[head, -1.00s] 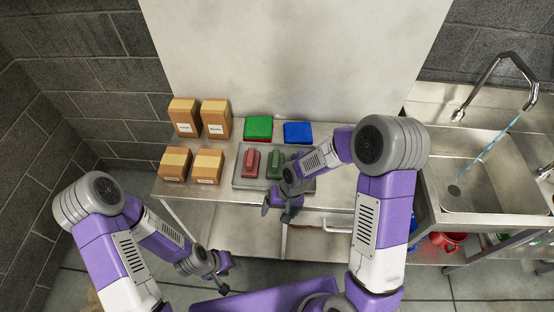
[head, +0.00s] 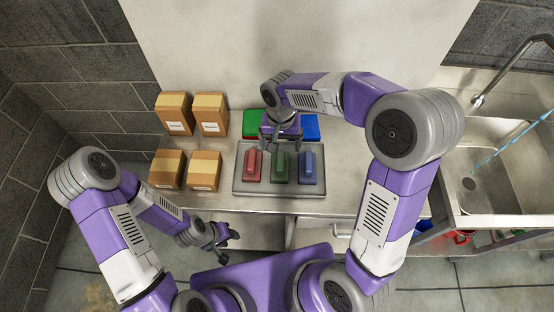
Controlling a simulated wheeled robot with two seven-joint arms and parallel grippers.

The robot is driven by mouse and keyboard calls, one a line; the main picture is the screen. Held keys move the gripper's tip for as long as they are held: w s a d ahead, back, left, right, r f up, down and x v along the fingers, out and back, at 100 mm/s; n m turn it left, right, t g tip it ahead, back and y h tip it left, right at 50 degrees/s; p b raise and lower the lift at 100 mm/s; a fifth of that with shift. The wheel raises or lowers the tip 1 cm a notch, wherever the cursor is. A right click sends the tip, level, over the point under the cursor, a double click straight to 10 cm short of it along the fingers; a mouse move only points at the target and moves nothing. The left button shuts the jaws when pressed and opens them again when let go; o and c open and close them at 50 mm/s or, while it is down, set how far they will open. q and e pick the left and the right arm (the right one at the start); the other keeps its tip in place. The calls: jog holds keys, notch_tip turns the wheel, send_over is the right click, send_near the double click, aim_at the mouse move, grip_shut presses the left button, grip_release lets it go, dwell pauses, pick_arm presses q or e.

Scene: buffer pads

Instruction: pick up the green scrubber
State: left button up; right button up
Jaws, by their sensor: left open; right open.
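The green scrubber (head: 280,166) lies in the middle of a grey tray (head: 240,184) on the metal table, between a red scrubber (head: 252,166) on its left and a blue scrubber (head: 307,167) on its right. My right gripper (head: 283,147) is open, with its fingers pointing down near the far end of the green scrubber. Whether the fingers touch it cannot be told. My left gripper (head: 223,237) is open and empty, low in front of the table's front edge, away from the tray.
Several cardboard boxes (head: 173,113) stand on the left of the table. A sink (head: 490,185) with a tap is at the right.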

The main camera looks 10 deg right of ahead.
jog(key=b, duration=0.3)
send_over(280, 159)
notch_tip(280, 159, down, 5)
jog(key=shift+w+a+r, duration=0.1)
jog(key=shift+r, duration=0.1)
notch_tip(280, 159, down, 7)
jog(key=shift+f+b, duration=0.15)
jog(key=shift+b, duration=0.85)
jog(key=shift+s, duration=0.2)
jog(key=shift+c, duration=0.3)
jog(key=c, duration=1.1)
notch_tip(280, 159, up, 9)
jog(key=shift+p, duration=1.05)
jog(key=shift+c, duration=0.2)
jog(key=shift+r, duration=0.55)
